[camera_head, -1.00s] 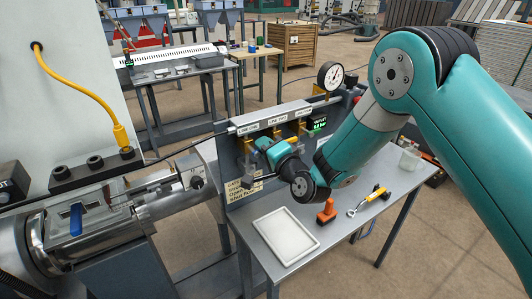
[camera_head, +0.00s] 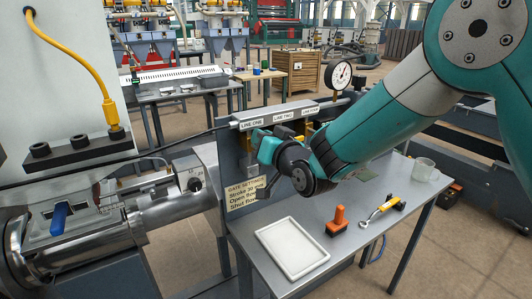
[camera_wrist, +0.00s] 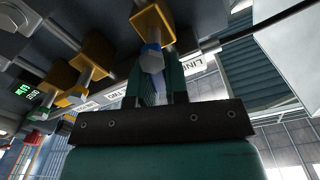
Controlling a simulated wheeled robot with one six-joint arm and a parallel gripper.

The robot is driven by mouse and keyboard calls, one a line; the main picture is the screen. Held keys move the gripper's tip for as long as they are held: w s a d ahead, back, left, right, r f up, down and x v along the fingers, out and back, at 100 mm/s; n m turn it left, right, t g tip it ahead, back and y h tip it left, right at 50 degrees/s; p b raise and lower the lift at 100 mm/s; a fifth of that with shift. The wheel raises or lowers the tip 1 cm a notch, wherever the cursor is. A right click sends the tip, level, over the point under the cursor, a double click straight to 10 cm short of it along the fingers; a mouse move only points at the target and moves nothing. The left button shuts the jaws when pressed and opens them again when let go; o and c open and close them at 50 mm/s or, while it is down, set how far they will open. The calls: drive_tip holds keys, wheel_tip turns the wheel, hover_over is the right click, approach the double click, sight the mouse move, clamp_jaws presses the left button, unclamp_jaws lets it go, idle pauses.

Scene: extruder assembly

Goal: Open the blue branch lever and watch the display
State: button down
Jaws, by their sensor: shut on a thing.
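In the wrist view, my gripper (camera_wrist: 156,88) is shut on the blue lever (camera_wrist: 152,60), below a brass valve body (camera_wrist: 152,24). The lever shows between the two fingers; its exact angle is hard to tell. In the head view, my gripper (camera_head: 262,146) is at the left part of the labelled valve panel, under the LINE ONE end, and hides the lever. The small display (camera_wrist: 22,90) glows green at the left of the wrist view; its digits are tilted and too small to read. In the head view my arm hides it.
Other brass valves (camera_wrist: 90,55) sit beside the held one. A round gauge (camera_head: 340,74) stands above the panel. The bench holds a white tray (camera_head: 262,239), an orange-handled tool (camera_head: 338,221), a wrench (camera_head: 377,212) and a clear cup (camera_head: 423,167). Another blue handle (camera_head: 59,218) is on the machine at left.

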drive_tip(key=shift+s+a+f+n+b, duration=0.1)
drive_tip(key=shift+s+a+n+b, duration=0.1)
drive_tip(key=shift+n+b, duration=0.8)
drive_tip(key=shift+s+a+n+b, duration=0.1)
drive_tip(key=shift+a+n+b, duration=0.05)
drive_tip(key=shift+n+b, duration=0.8)
drive_tip(key=c, duration=1.1)
unclamp_jaws()
drive_tip(key=b+v, duration=0.4)
drive_tip(key=v, duration=1.3)
drive_tip(key=shift+s+d, duration=0.1)
drive_tip(key=shift+d, duration=0.05)
